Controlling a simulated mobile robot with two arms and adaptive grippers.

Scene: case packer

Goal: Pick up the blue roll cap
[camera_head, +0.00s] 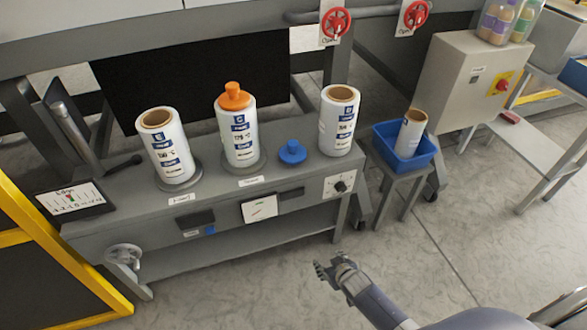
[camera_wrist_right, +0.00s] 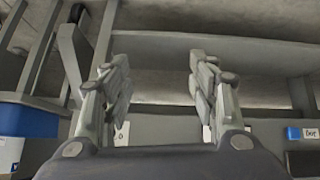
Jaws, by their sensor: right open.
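The blue roll cap (camera_head: 292,152) sits on the grey bench top, between the roll with the orange cap and the bare roll at the right. It has a round base and a knob on top. My right gripper (camera_head: 328,270) is in front of the bench and below its top, apart from the cap. In the right wrist view my right gripper (camera_wrist_right: 160,95) has its fingers spread with nothing between them. The cap does not show in that view. My left gripper is not in view.
White rolls (camera_head: 165,150) stand on the bench (camera_head: 125,190); one wears an orange cap (camera_head: 233,96). A blue bin (camera_head: 422,150) holding a roll stands on a small stand at the right. A yellow frame (camera_head: 55,240) is at the left. The floor before the bench is clear.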

